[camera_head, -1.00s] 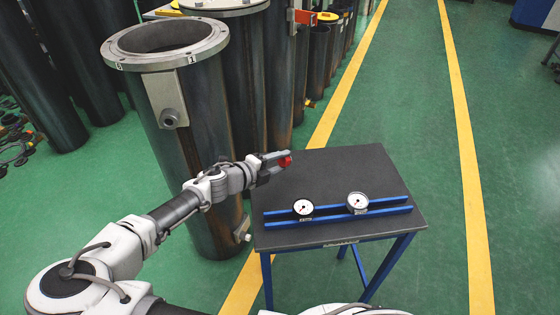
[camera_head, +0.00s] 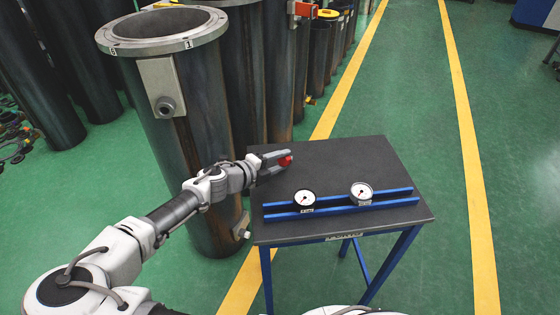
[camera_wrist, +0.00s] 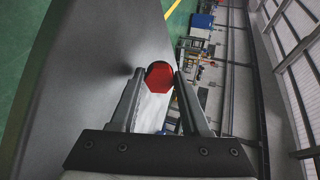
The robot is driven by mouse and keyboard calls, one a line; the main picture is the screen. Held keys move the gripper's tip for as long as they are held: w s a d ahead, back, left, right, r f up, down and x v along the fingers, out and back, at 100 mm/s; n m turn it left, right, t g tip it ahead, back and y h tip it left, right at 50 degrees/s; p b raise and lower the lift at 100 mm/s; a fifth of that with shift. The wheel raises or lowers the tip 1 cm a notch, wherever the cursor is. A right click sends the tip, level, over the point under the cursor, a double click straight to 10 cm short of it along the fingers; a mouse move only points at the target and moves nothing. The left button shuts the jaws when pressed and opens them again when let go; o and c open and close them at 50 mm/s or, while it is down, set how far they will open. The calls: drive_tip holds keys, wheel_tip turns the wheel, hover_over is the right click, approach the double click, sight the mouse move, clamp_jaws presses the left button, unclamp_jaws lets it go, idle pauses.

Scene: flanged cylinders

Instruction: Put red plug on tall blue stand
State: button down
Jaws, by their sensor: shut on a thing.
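The red plug (camera_head: 285,160) is between the fingertips of my gripper (camera_head: 276,159), over the back left part of the dark table top in the head view. In the wrist view the plug shows as a red disc (camera_wrist: 159,75) between the two fingers of my gripper (camera_wrist: 160,88), which is shut on it. Behind the plug a pale surface shows. No tall blue stand is plain to see; the blue things in the head view are the table's legs and a low blue rail (camera_head: 340,204).
A black table (camera_head: 350,160) bears two round gauges (camera_head: 304,199) (camera_head: 361,192) at the blue rail. A large flanged cylinder (camera_head: 185,110) stands close left of the table, with more cylinders behind. Green floor with yellow lines lies open to the right.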

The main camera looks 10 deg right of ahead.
drive_tip(key=shift+f, duration=0.15)
drive_tip(key=shift+c, duration=2.2)
unclamp_jaws()
drive_tip(key=shift+o, duration=0.7)
drive_tip(key=shift+f, duration=0.1)
drive_tip(key=shift+s+a, duration=0.1)
drive_tip(key=p+v, duration=0.3)
drive_tip(key=v, duration=1.4)
drive_tip(key=shift+r, duration=0.3)
